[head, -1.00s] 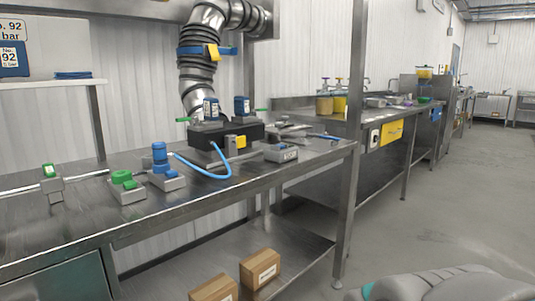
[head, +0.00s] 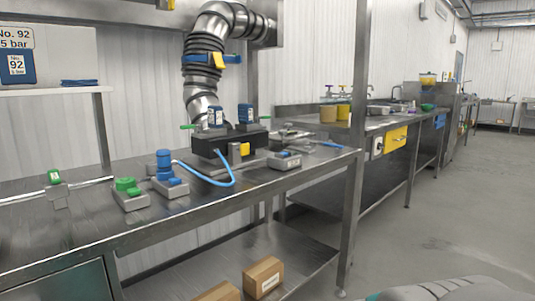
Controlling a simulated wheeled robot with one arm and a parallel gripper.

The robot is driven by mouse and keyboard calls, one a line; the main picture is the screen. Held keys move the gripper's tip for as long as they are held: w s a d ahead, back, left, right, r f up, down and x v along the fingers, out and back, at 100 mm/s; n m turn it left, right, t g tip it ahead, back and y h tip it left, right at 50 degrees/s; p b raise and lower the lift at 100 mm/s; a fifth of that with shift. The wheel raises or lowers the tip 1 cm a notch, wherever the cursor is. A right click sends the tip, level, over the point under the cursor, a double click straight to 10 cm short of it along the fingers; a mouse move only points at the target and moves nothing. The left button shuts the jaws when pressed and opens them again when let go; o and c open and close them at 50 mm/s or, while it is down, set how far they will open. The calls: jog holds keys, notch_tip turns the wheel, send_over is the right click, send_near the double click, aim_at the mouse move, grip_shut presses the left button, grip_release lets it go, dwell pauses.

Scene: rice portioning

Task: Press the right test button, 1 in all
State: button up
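Several candidates for test buttons stand on the steel bench (head: 100,232) at left. A grey box with a green top (head: 129,188) stands near the bench's front edge. Right of it is a grey box with a tall blue knob and a blue piece (head: 165,172). Further right, a small low grey box (head: 285,160) sits near the front edge. I cannot tell which of these is the right test button. A slim stand with a green top (head: 55,178) is at far left. My gripper is not in view.
A black unit (head: 230,142) with two blue-topped parts and a blue hose (head: 232,178) sits mid-bench under a silver duct (head: 200,75). A steel post (head: 352,200) rises at the bench's right corner. Cardboard boxes (head: 263,278) lie on the lower shelf.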

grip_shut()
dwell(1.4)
